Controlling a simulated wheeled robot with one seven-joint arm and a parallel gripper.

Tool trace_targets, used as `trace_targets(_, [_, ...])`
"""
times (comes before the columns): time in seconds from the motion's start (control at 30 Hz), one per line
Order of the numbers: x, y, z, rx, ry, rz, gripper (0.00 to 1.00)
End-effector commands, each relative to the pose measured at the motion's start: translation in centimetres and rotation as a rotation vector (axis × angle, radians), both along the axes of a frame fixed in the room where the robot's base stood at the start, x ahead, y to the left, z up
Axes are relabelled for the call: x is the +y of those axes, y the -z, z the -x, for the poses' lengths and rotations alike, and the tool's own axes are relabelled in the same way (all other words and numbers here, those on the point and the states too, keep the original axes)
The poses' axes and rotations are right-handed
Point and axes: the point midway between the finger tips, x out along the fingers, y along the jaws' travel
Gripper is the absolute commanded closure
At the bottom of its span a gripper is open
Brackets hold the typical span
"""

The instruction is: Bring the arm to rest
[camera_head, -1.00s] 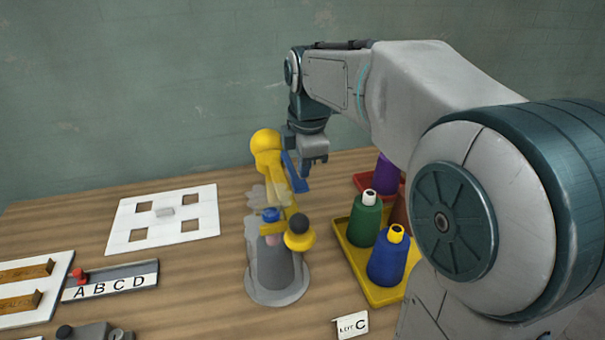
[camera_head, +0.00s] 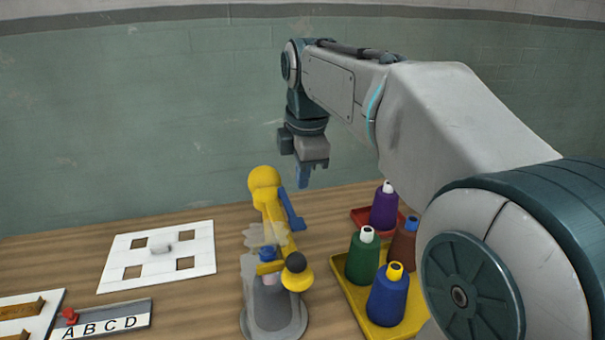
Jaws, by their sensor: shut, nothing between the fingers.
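My gripper (camera_head: 304,183) hangs from the end of my arm, fingers pointing down. It is shut and empty. It is in the air above the back of the table, just behind and right of the yellow machine (camera_head: 266,205) with the blue lever. It looks apart from the machine. My arm reaches in from the right and covers part of the table's right side.
A yellow tray (camera_head: 350,291) with spools, including a green (camera_head: 362,260) and a blue one (camera_head: 387,299), stands right of the machine. A white board with square holes (camera_head: 196,240) lies left. An ABCD rack (camera_head: 104,325) is front left.

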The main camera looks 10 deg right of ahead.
Motion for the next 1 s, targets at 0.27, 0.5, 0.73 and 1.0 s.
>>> trace_targets(0.27, [-0.3,0.7,0.8,0.000,0.072,-0.016,1.00])
trace_targets(0.5, [-1.6,4.7,5.4,0.000,0.507,-0.114,1.00])
trace_targets(0.73, [-2.7,10.0,10.9,-0.004,1.007,-0.228,1.00])
trace_targets(1.0, [-3.4,15.5,16.3,-0.012,1.481,-0.338,1.00])
